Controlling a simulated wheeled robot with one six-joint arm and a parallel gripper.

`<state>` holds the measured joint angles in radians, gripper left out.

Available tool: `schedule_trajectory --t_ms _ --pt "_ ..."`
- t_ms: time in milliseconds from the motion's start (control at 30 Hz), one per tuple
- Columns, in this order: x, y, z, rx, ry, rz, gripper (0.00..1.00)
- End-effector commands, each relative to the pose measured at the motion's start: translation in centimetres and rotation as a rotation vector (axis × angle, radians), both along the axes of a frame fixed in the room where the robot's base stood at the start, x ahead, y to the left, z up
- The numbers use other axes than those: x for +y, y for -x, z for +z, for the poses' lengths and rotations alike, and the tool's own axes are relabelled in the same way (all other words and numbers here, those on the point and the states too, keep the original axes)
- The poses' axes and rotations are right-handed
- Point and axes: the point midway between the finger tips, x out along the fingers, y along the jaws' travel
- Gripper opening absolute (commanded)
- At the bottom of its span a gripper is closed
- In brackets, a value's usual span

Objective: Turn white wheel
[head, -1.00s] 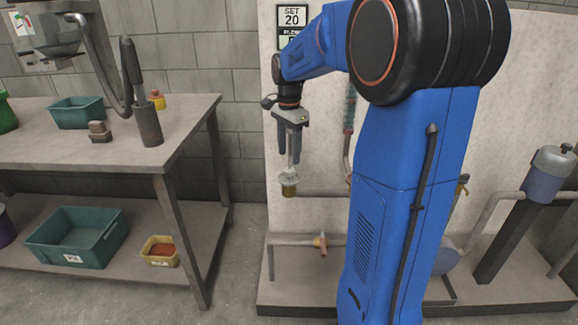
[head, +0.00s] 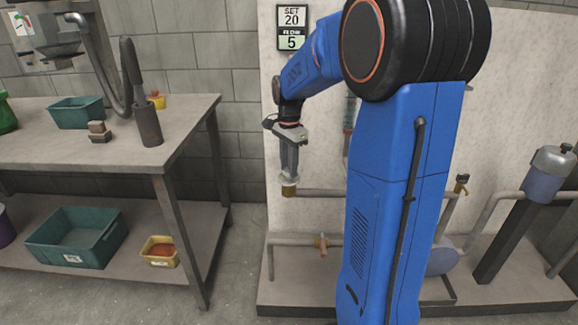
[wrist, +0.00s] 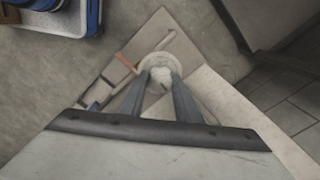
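The white wheel (wrist: 160,76) lies between my gripper's two fingers in the wrist view, with a pale round rim around their tips. In the head view my gripper (head: 289,178) points down onto the brass-coloured valve (head: 289,190) at the left end of a pipe on the panel. There the fingers mostly hide the wheel. The fingers stand on either side of the wheel in the wrist view (wrist: 161,73). Whether they press on it I cannot tell. A sign (head: 291,27) above reads SET 20 and FLOW 5.
A pale panel (head: 320,160) stands behind the arm, with pipes (head: 325,193) and a lower red-handled valve (head: 322,243). A workbench (head: 90,150) with bins is to the left. A grey-blue canister (head: 546,175) stands at the right. Floor between bench and panel is clear.

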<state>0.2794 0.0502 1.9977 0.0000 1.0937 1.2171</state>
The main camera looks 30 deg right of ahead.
Motion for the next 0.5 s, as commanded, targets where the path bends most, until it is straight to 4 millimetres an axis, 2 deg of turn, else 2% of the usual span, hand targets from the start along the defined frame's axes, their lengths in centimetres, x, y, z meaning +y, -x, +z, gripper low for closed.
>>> schedule_trajectory --t_ms 267,500 --pt "0.00 -0.01 0.03 0.000 0.000 0.023 0.08" --pt "0.00 -0.01 0.04 0.000 0.000 0.139 0.08"
